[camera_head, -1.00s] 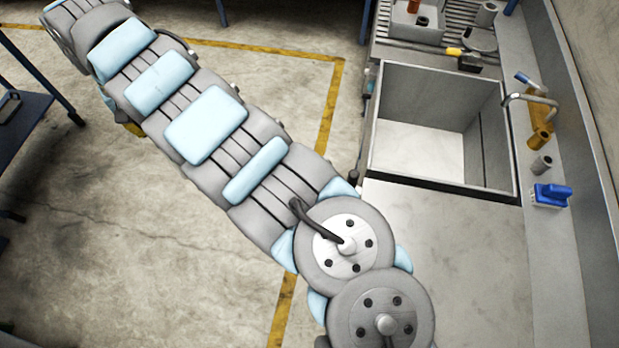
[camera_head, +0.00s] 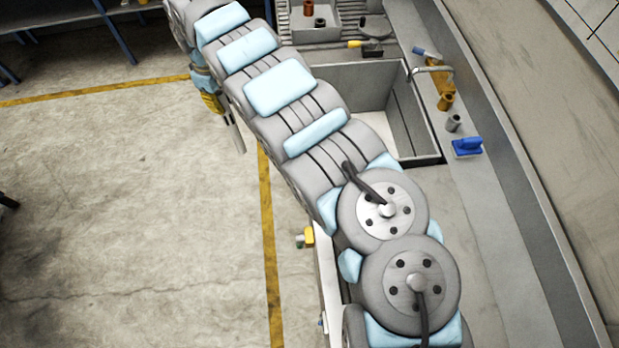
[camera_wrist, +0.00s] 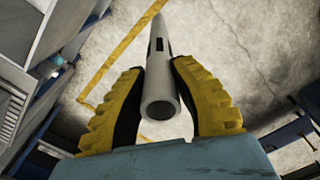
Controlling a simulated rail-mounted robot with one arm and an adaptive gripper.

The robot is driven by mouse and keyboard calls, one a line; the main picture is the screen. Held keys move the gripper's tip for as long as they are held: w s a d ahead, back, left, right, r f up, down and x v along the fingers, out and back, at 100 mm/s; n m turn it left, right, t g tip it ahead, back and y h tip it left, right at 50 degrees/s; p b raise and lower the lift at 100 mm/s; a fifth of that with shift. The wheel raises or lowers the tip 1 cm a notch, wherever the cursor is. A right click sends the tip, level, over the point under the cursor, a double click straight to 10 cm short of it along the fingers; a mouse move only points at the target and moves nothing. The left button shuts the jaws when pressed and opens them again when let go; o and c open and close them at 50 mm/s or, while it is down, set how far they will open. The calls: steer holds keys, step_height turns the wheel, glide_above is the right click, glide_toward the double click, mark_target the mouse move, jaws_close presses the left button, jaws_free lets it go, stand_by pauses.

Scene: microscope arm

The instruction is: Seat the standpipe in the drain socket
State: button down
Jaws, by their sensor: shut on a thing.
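The standpipe (camera_wrist: 160,85) is a grey tube with a dark slot in its side and an open round near end. My gripper (camera_wrist: 158,72) is shut on it, with a yellow ribbed finger on each side. In the head view the standpipe (camera_head: 236,135) hangs steeply below my gripper (camera_head: 211,102), above the floor and left of the sink. The sink (camera_head: 419,130) is a grey rectangular basin, partly covered by my arm.
A bent faucet (camera_head: 434,70) rises at the sink's right edge. Beside it are an orange-brown part (camera_head: 445,101), a grey cylinder (camera_head: 453,123) and a blue brush-like item (camera_head: 467,147). A tray (camera_head: 338,20) stands on the slatted drainboard behind. Open floor lies left.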

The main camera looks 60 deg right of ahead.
steer(key=s+d+n+p, duration=0.1)
steer(key=s+d+p, duration=0.3)
steer(key=s+d, duration=1.35)
steer(key=s+d+f+m+b, duration=0.1)
steer(key=s+f+b, duration=0.1)
steer(key=f+b, duration=0.9)
steer(key=s+d+f+m+b, duration=0.1)
steer(key=s+f+m+b, duration=0.1)
steer(key=f+b, duration=1)
step_height(320, 180, down, 10)
steer(key=shift+s+d+r+m+t, duration=0.2)
steer(key=shift+s+m+t, duration=0.1)
steer(key=shift+s, duration=0.35)
steer(key=shift+f, duration=0.1)
steer(key=c, duration=1)
jaws_free()
